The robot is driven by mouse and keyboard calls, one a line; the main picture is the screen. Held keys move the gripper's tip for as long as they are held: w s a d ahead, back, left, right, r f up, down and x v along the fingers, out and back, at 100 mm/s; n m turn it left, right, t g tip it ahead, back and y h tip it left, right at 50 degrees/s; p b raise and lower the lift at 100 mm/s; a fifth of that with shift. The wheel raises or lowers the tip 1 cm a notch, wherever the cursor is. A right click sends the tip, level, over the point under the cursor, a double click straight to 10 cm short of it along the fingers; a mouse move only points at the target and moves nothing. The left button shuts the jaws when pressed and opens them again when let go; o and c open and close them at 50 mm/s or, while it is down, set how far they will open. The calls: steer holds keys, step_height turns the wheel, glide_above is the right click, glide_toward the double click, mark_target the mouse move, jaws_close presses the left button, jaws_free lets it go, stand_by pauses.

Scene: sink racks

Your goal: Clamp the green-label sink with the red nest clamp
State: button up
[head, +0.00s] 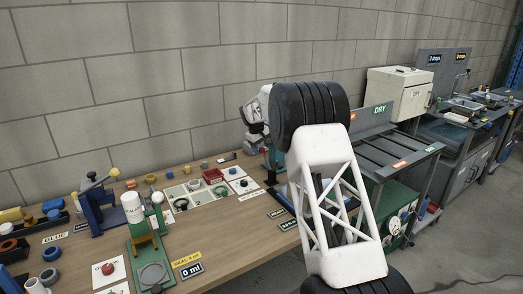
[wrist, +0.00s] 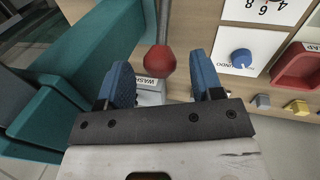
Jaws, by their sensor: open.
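In the wrist view my gripper (wrist: 163,80) is open, its two blue fingers spread apart with nothing held between them. A red ball knob (wrist: 160,60) on a thin grey stem shows in the gap between the fingertips; I cannot tell whether either finger touches it. It may be the handle of the red nest clamp, but the clamp body is not clear. A partly hidden label (wrist: 150,84) lies below the knob. No sink with a green label can be made out.
A large teal body (wrist: 95,45) stands close left of my gripper. A blue dial (wrist: 242,58) on a white panel and a red tray (wrist: 300,68) are to the right. In the head view, fixtures and small parts crowd the wooden bench (head: 232,228); a green DRY sign (head: 379,110) stands behind.

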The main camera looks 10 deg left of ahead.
steer(key=shift+w+d+f, duration=0.15)
steer(key=shift+f, duration=0.5)
jaws_close()
